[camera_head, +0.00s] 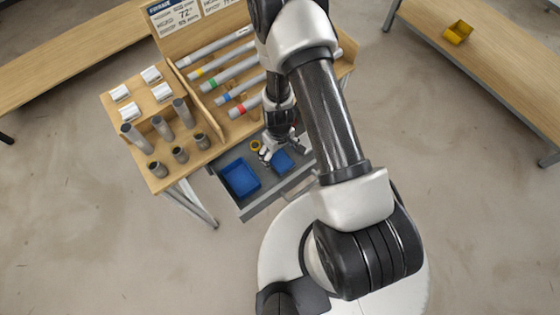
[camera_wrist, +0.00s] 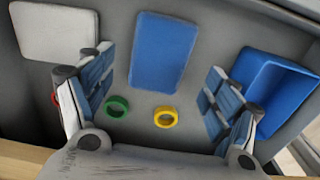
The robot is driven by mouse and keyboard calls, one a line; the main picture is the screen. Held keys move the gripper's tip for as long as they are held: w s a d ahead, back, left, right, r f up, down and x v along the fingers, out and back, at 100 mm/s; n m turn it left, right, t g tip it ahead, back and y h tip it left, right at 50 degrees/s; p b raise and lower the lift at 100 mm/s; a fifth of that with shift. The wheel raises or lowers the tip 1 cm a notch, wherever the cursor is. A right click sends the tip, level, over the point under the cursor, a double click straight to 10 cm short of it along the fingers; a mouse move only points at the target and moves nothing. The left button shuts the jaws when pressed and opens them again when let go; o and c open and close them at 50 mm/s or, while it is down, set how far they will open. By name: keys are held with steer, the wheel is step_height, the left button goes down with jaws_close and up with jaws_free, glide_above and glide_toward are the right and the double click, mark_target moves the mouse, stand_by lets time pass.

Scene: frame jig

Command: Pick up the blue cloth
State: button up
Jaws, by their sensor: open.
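The blue cloth (camera_wrist: 162,52) is a flat blue rectangle lying on the grey drawer floor in the wrist view. It also shows in the head view (camera_head: 282,161), partly hidden by my gripper. My gripper (camera_wrist: 158,78) is open and empty, with one finger on each side of the picture. The cloth appears beyond the fingertips, between them in the wrist view, and I see no contact. In the head view my gripper (camera_head: 270,152) is over the open drawer.
The drawer (camera_head: 246,213) also holds a blue bin (camera_wrist: 285,92), a white flat piece (camera_wrist: 55,31), a green ring (camera_wrist: 117,106) and a yellow ring (camera_wrist: 166,117). Its walls surround the gripper's area. A wooden bench (camera_head: 160,185) with upright tubes stands at left.

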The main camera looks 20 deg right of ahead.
mark_target(279, 158)
step_height(279, 158, down, 4)
steer(key=b, duration=0.3)
steer(key=shift+c, duration=0.2)
steer(key=c, duration=1.1)
steer(key=shift+r, duration=0.15)
